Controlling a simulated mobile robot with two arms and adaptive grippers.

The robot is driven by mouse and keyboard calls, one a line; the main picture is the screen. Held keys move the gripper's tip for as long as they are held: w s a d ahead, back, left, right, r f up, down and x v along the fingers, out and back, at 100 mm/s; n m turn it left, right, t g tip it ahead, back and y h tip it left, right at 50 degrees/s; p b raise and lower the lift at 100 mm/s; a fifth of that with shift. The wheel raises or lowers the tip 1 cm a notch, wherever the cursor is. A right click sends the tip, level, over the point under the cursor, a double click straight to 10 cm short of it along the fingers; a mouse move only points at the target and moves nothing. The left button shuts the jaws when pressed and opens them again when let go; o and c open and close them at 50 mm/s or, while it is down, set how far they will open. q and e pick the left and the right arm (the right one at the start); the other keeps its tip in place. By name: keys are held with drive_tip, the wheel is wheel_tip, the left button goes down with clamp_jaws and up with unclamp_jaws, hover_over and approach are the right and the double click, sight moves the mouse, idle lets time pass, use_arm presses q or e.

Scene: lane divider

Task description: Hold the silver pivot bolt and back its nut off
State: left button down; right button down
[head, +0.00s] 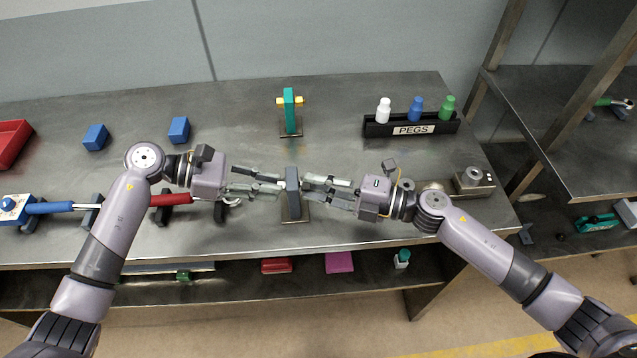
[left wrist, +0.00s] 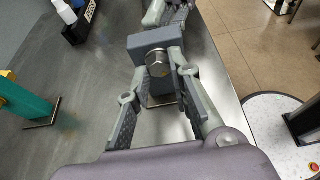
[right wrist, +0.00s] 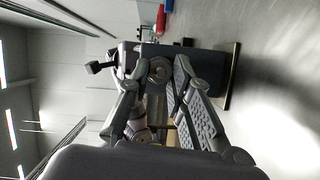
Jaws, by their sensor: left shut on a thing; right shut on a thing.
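The dark grey upright post (head: 292,205) stands on a small plate near the table's front edge. My left gripper (head: 281,187) is at its left side and my right gripper (head: 304,187) at its right side. In the left wrist view the silver pivot bolt (left wrist: 158,63) shows a round, shiny end on the post, between the left fingers, which are shut on it. In the right wrist view a ring-shaped grey nut (right wrist: 159,70) sits against the post between the right fingers, which are shut on it.
A teal post with a yellow crosspiece (head: 290,112) stands behind. A black PEGS rack (head: 411,127) with white, blue and green pegs is at the back right. Blue blocks (head: 179,130) lie at the back left. A metal device (head: 474,180) sits at the right edge.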

drive_tip(key=n+y, duration=0.1)
drive_tip(key=n, duration=0.1)
drive_tip(key=n+y, duration=0.1)
drive_tip(key=n, duration=0.1)
drive_tip(key=shift+f+n, duration=0.2)
drive_tip(key=shift+n, duration=0.2)
drive_tip(key=shift+a, duration=0.1)
idle(0.3)
drive_tip(key=c, duration=1.4)
unclamp_jaws()
drive_tip(key=shift+c, duration=0.2)
drive_tip(key=shift+d, duration=0.2)
drive_tip(key=v, duration=1.1)
drive_tip(key=shift+s+d+f, duration=0.15)
drive_tip(key=shift+s+d, duration=0.15)
drive_tip(key=v, duration=1.2)
drive_tip(key=shift+s+f, duration=0.1)
drive_tip(key=shift+s, duration=0.05)
